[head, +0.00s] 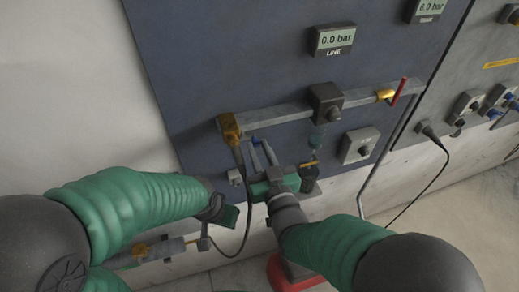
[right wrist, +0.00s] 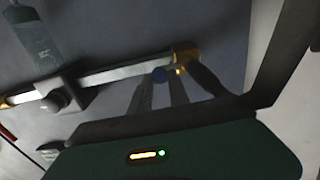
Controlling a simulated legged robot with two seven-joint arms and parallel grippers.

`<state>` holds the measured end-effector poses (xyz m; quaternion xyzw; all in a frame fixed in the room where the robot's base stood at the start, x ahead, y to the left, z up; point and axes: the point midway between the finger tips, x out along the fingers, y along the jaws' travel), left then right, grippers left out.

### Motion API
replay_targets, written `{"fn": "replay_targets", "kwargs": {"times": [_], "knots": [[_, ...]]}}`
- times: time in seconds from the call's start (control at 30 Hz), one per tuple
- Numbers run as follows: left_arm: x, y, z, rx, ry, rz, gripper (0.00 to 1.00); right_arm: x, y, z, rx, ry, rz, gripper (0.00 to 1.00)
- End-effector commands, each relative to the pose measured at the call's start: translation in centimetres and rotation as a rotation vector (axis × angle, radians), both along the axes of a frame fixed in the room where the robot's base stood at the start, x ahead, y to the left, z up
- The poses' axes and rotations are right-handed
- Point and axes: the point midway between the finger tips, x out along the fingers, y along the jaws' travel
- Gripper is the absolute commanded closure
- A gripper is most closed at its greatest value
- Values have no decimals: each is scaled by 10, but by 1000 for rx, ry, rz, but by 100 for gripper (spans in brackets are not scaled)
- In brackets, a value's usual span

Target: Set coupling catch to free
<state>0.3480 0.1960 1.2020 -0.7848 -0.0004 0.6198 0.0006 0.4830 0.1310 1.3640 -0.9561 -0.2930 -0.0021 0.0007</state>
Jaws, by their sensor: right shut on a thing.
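The yellow coupling (head: 229,127) is at the left end of the grey pipe on the dark blue panel, with a dark hose hanging from it. A small blue piece, which looks like the coupling catch (head: 254,139), is just right of it. In the right wrist view the blue catch (right wrist: 160,74) is beside the yellow coupling (right wrist: 183,60). My right gripper (head: 263,145) reaches up from below, its fingertips shut on the blue catch; the fingers partly hide it. My left gripper (head: 225,213) is low at the left, apart from the panel parts; its jaws are unclear.
The pipe (head: 280,115) runs right through a dark block (head: 326,102) to a yellow valve with a red handle (head: 399,92). A line display (head: 333,39) reads 0.0 bar. The hose (head: 245,205) loops between my grippers.

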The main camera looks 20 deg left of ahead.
Motion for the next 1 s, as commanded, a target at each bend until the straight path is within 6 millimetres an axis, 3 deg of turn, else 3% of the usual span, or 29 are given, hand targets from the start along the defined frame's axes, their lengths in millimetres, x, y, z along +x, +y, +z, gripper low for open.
{"fn": "replay_targets", "kwargs": {"times": [0.2, 0.47, 0.5, 0.57, 1.0], "knots": [[0, 0, -18, 0, 0, 0, 100, 13, -20, -7, -3, 5, -5, 100], [0, 0, -16, 0, 0, 0, 100, 15, -23, -4, -7, 9, -3, 100], [0, 0, -16, 0, 0, 0, 100, 15, -23, -4, -7, 9, -4, 77], [0, 0, -16, 0, 0, 0, 100, 15, -23, -4, -6, 8, -4, 69], [0, 0, -16, 0, 0, 0, 100, 14, -22, -1, -2, 1, -2, 69]]}}
